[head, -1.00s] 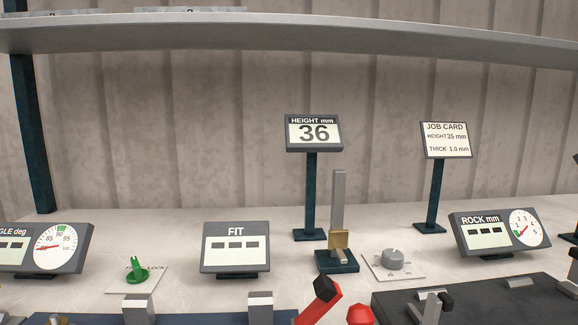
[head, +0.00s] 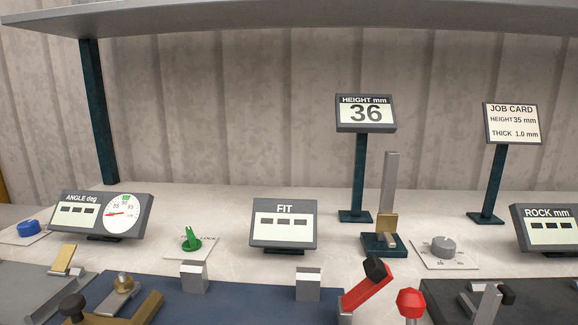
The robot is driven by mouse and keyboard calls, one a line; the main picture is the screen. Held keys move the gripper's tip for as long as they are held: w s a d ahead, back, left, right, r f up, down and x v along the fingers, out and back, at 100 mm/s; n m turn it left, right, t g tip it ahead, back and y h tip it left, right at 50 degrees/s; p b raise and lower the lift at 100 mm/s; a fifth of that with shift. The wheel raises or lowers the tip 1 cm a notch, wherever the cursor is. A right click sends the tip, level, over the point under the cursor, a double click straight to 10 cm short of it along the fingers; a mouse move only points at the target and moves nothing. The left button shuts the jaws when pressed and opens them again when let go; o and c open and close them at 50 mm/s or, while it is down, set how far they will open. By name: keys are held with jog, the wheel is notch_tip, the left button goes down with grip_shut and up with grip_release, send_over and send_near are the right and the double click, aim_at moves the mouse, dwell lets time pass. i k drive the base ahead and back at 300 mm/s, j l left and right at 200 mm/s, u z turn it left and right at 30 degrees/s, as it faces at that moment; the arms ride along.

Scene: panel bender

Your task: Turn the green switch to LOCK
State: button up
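The green switch (head: 191,240) is a small green knob on a white plate (head: 182,252) at the left of the bench, between the angle display and the FIT display. The word LOCK shows to the right of the knob. Lettering to its left is partly hidden by the knob. The knob's pointer stands up and leans slightly left in the picture, away from LOCK. My gripper is not in view.
The FIT display (head: 283,224) stands right of the switch, the angle display (head: 102,215) left. A blue knob (head: 28,228) sits far left. In front lie a blue plate (head: 240,297) with metal blocks and a red-handled lever (head: 368,287). A shelf (head: 300,16) hangs above.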

aim_at(193, 244)
jog(key=i+j, duration=0.1)
jog(key=j, duration=0.2)
jog(key=i+j, duration=0.15)
jog(key=j, duration=0.2)
jog(key=i+j+z, duration=0.1)
jog(key=j, duration=0.2)
jog(key=i+j, duration=0.1)
jog(key=j, duration=0.2)
